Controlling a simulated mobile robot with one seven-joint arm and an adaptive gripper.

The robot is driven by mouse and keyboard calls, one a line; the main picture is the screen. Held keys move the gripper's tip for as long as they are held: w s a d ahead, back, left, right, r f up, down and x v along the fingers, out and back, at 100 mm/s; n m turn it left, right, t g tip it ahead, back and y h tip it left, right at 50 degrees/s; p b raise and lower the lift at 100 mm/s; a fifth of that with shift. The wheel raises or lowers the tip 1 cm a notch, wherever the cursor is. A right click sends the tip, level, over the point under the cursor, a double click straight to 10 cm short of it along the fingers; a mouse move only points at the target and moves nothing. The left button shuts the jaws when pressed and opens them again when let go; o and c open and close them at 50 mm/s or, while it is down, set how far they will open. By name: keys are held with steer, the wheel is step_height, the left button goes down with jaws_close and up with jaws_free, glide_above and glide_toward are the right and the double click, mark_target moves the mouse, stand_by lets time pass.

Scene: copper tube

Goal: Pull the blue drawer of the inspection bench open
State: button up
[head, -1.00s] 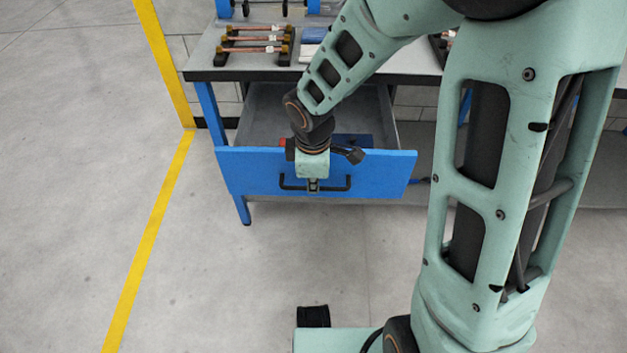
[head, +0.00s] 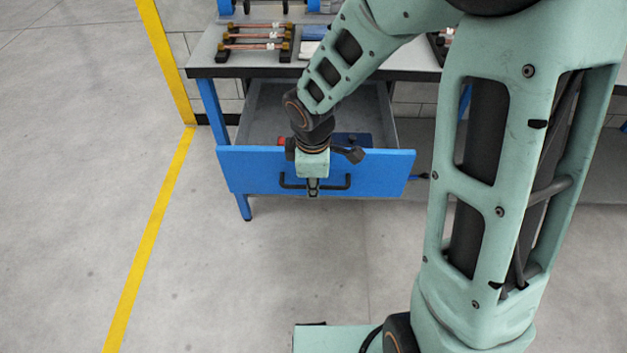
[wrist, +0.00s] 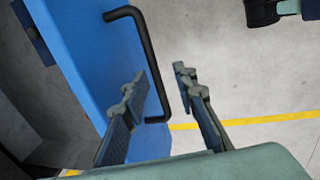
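The blue drawer (head: 385,172) of the inspection bench stands pulled out, and its grey inside shows behind the blue front. Its black bar handle (head: 345,183) is on the front face; the handle (wrist: 144,45) also shows in the wrist view. My gripper (head: 313,191) is at the middle of the handle, pointing down. In the wrist view my gripper (wrist: 160,82) is open: its two fingers are apart, one on either side of the handle bar, with a gap visible beside the bar. My wrist hides part of the drawer's inside.
A blue item (head: 352,139) and a red item (head: 281,141) show in the drawer, partly hidden. Copper tubes (head: 252,46) lie on dark holders on the bench top (head: 208,62). A yellow line (head: 160,220) runs along the floor at left. The floor before the drawer is clear.

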step_height(320, 180, up, 11)
steer(key=s+p, duration=0.2)
steer(key=p, duration=0.8)
steer(key=shift+r, duration=0.2)
steer(key=shift+s, duration=0.1)
stand_by(0.4)
step_height(320, 180, up, 7)
steer(key=s, duration=0.1)
steer(key=shift+s+r, duration=0.15)
steer(key=shift+s, duration=0.1)
stand_by(0.4)
